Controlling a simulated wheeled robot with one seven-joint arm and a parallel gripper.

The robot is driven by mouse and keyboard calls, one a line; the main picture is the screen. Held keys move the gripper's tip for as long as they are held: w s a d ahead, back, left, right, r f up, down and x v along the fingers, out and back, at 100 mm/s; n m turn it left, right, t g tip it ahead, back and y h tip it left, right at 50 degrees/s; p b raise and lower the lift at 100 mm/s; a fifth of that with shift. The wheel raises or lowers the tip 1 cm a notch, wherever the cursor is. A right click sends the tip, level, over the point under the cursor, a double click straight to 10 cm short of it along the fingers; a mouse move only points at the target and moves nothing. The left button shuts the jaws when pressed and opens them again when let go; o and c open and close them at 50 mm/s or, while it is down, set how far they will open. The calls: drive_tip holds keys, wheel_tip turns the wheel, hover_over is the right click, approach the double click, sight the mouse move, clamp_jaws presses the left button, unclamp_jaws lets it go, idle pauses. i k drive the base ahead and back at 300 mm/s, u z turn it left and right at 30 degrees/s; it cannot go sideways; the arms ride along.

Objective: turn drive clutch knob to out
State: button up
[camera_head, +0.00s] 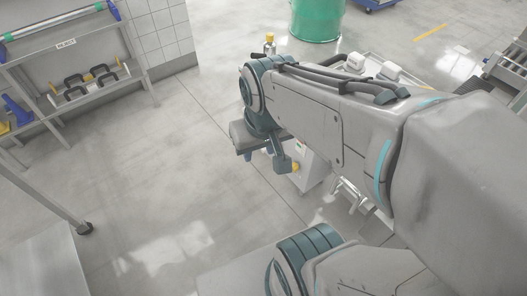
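My arm reaches across the right half of the view and bends down at its far end. My gripper (283,162) is at the end of the arm, small and partly hidden by the wrist; its fingers cannot be told apart. A small yellow part (296,167) shows right beside it, against a pale machine housing (313,172). I cannot tell whether this is the drive clutch knob, or whether the gripper touches it. No knob position or out marking can be read. My arm covers much of the machine.
A grey shelf rack (62,50) with tools stands at the upper left. A metal table (40,262) is at the lower left. A green drum (317,18) stands at the back. Conveyor-like equipment (505,65) is at the upper right. The floor left of my arm is clear.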

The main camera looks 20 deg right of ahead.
sight(295, 167)
drive_tip(key=z, duration=0.45)
drive_tip(key=i, duration=0.7)
drive_tip(key=z, duration=0.1)
drive_tip(key=k, duration=1.15)
drive_tip(key=z, duration=0.3)
drive_tip(key=i, duration=0.65)
drive_tip(key=z, duration=0.45)
